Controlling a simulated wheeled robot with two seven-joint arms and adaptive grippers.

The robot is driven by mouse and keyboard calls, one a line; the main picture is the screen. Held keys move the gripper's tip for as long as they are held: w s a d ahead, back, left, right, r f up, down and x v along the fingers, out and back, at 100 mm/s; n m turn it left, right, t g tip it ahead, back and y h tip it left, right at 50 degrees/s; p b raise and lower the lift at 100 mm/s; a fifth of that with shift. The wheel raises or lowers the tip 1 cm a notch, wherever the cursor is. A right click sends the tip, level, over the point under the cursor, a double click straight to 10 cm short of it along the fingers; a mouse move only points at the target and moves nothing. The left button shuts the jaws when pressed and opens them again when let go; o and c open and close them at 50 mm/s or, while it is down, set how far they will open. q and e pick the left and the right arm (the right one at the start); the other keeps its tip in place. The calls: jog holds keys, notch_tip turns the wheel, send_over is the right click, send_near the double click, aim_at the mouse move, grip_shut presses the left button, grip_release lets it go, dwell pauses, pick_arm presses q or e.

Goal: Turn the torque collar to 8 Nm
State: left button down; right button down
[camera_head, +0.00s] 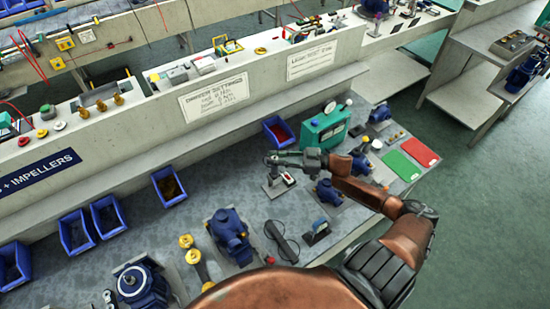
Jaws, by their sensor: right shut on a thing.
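My right gripper (276,159) reaches in from the right over the bench and is shut at the top of a small upright driver (270,172). The driver stands on a light grey base (278,186) on the bench. The torque collar is too small and too covered by the fingers to make out, so I cannot read its setting. A small red and white part (288,179) sits on the right of the base. A white sign headed "Driver settings" (214,97) is on the ledge front behind; its lower lines are hard to read. My left gripper is not in view.
A green tester (325,127) and a blue bin with red contents (278,131) stand just behind the gripper. Blue pumps (229,232) and dark goggles (283,241) lie nearer. Green (402,165) and red (419,151) mats are at right. Bench left of the driver is clear.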

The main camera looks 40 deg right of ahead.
jog(key=c, duration=1.7)
grip_release()
jog(key=v, duration=1.2)
jog(key=shift+d, duration=0.15)
